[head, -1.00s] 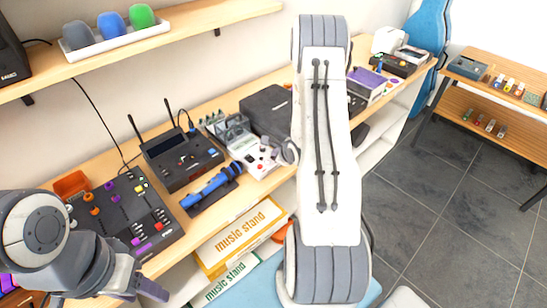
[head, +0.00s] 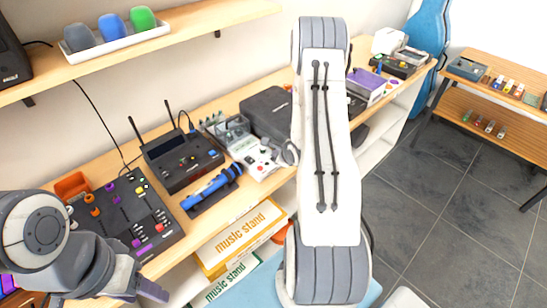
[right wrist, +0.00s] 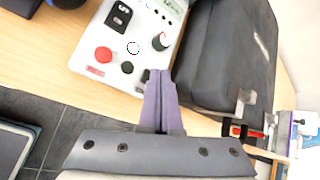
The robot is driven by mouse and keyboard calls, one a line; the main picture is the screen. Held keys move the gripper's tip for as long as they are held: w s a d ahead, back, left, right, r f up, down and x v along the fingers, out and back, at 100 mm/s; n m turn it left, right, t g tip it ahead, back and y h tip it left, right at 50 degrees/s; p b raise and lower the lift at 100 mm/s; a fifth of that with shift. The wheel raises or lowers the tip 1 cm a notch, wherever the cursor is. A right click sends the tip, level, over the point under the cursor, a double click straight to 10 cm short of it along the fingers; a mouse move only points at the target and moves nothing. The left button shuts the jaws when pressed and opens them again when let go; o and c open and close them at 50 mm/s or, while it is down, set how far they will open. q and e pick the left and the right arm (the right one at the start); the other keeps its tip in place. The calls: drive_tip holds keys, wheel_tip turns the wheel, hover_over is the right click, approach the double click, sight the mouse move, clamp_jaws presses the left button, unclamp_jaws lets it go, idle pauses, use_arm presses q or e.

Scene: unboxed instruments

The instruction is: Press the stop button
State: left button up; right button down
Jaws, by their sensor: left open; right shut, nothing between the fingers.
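A white instrument (head: 262,163) lies on the wooden bench, partly behind my right arm in the head view. In the right wrist view, the white panel (right wrist: 92,37) carries a round red button (right wrist: 103,54) with a small red label below it. My right gripper (right wrist: 159,76) is shut and empty, its fingertips at the panel's near edge, to the right of and below the red button. Whether they touch the panel I cannot tell. In the head view the right fingertips are hidden. My left gripper (head: 140,289) is open and empty at lower left, in front of the bench.
A black case (head: 268,108) sits beside the instrument; it also shows in the right wrist view (right wrist: 228,55). A blue cylinder on a stand (head: 212,187), a device with antennas (head: 183,160) and a slider mixer (head: 125,213) stand to the left. "Music stand" boxes (head: 240,236) are below.

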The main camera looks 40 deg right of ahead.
drive_tip(key=shift+r, duration=0.4)
drive_tip(key=shift+r+p, duration=0.1)
drive_tip(key=shift+p, duration=0.2)
wheel_tip(320, 180, up, 5)
drive_tip(key=p, duration=0.4)
drive_tip(key=shift+p, duration=0.35)
